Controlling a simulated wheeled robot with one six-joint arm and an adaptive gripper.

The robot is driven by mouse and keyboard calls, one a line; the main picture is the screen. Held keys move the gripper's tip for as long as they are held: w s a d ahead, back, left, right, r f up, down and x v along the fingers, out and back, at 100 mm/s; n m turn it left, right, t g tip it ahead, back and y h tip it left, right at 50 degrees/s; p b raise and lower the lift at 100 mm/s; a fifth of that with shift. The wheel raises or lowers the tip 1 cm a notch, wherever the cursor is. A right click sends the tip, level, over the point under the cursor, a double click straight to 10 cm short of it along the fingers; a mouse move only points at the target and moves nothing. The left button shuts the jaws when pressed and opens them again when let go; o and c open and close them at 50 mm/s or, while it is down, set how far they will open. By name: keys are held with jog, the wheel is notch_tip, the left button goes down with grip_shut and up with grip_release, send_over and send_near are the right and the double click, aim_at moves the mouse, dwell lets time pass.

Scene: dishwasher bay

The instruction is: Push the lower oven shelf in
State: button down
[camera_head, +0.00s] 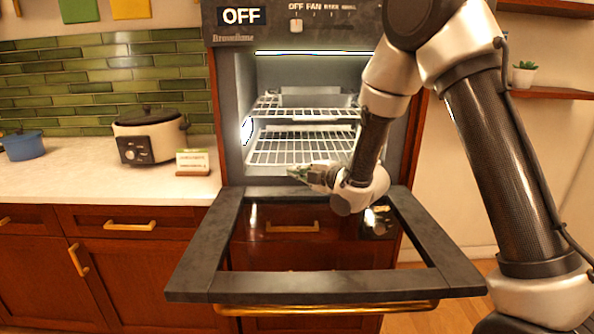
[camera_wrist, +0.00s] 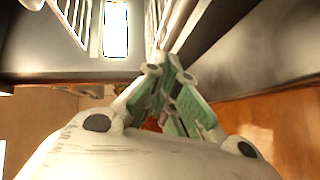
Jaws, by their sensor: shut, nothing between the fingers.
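The lower oven shelf (camera_head: 300,146) is a wire rack inside the lit oven in the head view. Its front edge lies near the oven opening. My gripper (camera_head: 296,172) is shut and empty, just in front of that edge at the left of centre. I cannot tell whether it touches the shelf. In the wrist view my gripper (camera_wrist: 168,70) has its green-padded fingers together, close to rack wires (camera_wrist: 75,18). My wrist hides the right front part of the shelf.
The upper shelf (camera_head: 290,106) holds a metal pan (camera_head: 318,97). The open oven door (camera_head: 320,288) lies flat under my forearm. A slow cooker (camera_head: 148,135), a small card (camera_head: 193,161) and a blue pot (camera_head: 22,146) stand on the left counter (camera_head: 90,187).

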aim_at(298, 162)
jog(key=w, duration=0.5)
jog(key=shift+w+d, duration=0.1)
jog(key=shift+w, duration=0.1)
jog(key=shift+r, duration=0.1)
jog(key=shift+w+r, duration=0.1)
